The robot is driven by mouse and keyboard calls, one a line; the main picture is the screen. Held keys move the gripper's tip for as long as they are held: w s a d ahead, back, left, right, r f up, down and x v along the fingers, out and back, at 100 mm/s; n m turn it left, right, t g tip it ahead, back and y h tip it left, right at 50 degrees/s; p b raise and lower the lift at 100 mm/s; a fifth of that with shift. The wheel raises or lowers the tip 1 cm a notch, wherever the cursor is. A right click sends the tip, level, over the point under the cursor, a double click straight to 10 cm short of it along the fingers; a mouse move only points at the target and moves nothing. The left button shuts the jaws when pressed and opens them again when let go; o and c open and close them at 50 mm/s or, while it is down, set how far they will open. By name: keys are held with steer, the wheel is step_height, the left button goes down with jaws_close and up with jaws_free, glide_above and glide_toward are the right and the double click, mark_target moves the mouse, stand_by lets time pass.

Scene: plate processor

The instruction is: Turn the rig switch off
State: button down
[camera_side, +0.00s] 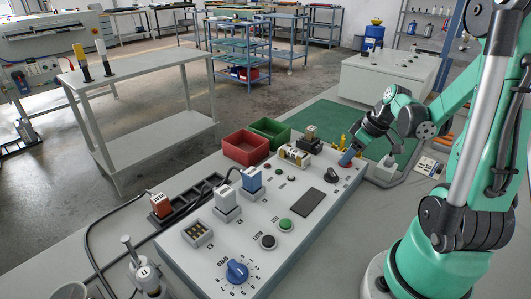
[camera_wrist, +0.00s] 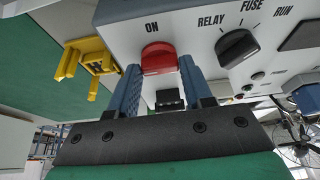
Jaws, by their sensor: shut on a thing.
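The rig switch shows in the wrist view as a red knob (camera_wrist: 160,58) on the light panel, with the word ON printed beside it. My gripper (camera_wrist: 160,82) has its two blue fingers on either side of the red knob, shut on it. A small black part (camera_wrist: 169,99) shows between the fingers, below the knob in the picture. In the side view my gripper (camera_side: 347,158) is at the far right end of the control panel (camera_side: 325,215), and its fingers mostly hide the switch.
A black rotary knob (camera_wrist: 238,46) marked RELAY and FUSE is close beside the gripper. A yellow part (camera_wrist: 88,65) stands on the other side. Red (camera_side: 243,148) and green (camera_side: 270,131) bins are behind the panel. A blue dial (camera_side: 237,271) is at its near end.

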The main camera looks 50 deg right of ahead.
mark_target(356, 169)
stand_by(0.3)
steer(key=shift+c, duration=1.8)
jaws_free()
steer(key=shift+v, duration=2.8)
steer(key=shift+w, duration=0.1)
steer(key=w+a+r+t, duration=0.1)
steer(key=w+a, duration=0.2)
steer(key=a, duration=0.7)
steer(key=w+a+r+t, duration=0.1)
steer(key=w+a+r, duration=0.1)
steer(key=a, duration=0.9)
steer(key=shift+w+a+t, duration=0.25)
steer(key=shift+w+t, duration=0.05)
steer(key=shift+w, duration=0.5)
